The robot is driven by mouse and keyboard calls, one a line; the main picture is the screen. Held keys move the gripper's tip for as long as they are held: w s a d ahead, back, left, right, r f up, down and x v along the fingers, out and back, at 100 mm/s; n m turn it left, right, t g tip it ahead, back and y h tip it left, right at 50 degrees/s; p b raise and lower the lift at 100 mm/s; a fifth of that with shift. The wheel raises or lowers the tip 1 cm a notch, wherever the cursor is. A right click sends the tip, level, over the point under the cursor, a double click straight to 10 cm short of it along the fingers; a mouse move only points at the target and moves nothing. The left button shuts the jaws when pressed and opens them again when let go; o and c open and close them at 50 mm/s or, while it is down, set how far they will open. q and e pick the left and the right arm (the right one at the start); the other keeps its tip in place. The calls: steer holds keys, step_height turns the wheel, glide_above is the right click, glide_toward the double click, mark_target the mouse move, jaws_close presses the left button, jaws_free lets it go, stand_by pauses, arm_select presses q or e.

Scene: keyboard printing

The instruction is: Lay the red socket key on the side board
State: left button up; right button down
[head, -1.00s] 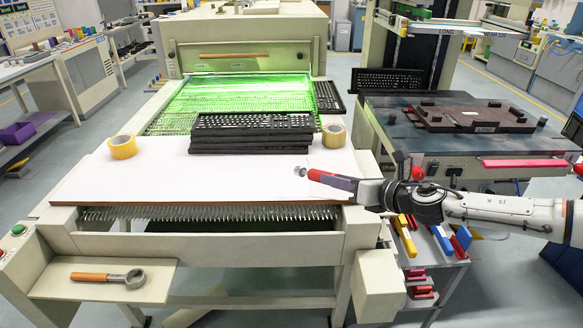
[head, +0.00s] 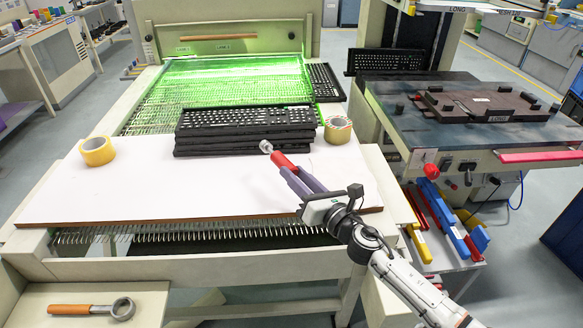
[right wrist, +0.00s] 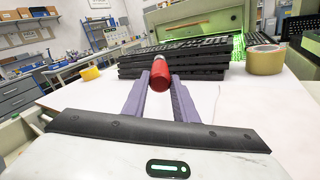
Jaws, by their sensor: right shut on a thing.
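The red socket key (head: 281,160) has a red handle and a grey metal socket end. My right gripper (head: 294,174) is shut on its handle, over the wide white board (head: 200,195) and in front of the stacked keyboards. In the right wrist view, the red handle (right wrist: 160,74) shows end-on between the two purple fingers, which hide part of it. A small cream side board (head: 35,297) sticks out at the lower left, with an orange-handled ring spanner (head: 92,309) lying on it. My left gripper is not in view.
The keyboard stack (head: 243,131) stands behind the key. Tape rolls stand at the left (head: 97,151) and right (head: 338,130) of the white board. A rack of coloured tools (head: 440,222) is at the right. The white board's left and middle are clear.

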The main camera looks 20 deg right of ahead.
mark_target(296, 204)
steer(key=shift+f, duration=0.15)
steer(key=f+b, duration=0.4)
steer(key=shift+s+f+b, duration=0.2)
steer(key=shift+b, duration=0.1)
steer(key=shift+f+b, duration=0.75)
steer(key=shift+b, duration=0.05)
steer(key=shift+f, duration=0.25)
steer(key=shift+f+b, duration=0.1)
steer(key=shift+b, duration=0.25)
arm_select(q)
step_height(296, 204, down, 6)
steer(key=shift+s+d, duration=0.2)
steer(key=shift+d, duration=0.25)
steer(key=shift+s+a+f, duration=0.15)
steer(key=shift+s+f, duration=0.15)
